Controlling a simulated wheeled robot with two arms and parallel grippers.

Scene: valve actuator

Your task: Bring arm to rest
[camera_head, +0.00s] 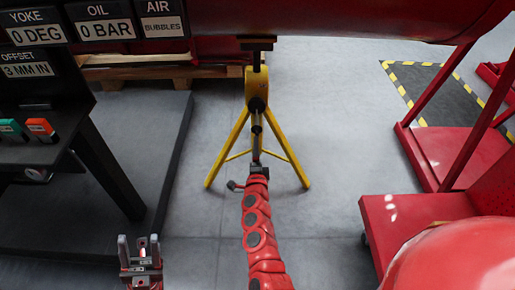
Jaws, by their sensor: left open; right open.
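My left gripper (139,250) is at the bottom left of the head view. Its two grey fingers point up and stand apart, with nothing seen between them. It is over the dark floor area, below and in front of the black bench. The rest of the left arm is cut off by the lower edge.
A black bench (103,167) with buttons stands at left, under panels reading yoke, oil and air. A yellow tripod stand (257,95) is under a large red pipe. A red segmented piece (255,225) runs up the middle. Red frames (448,155) stand at right.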

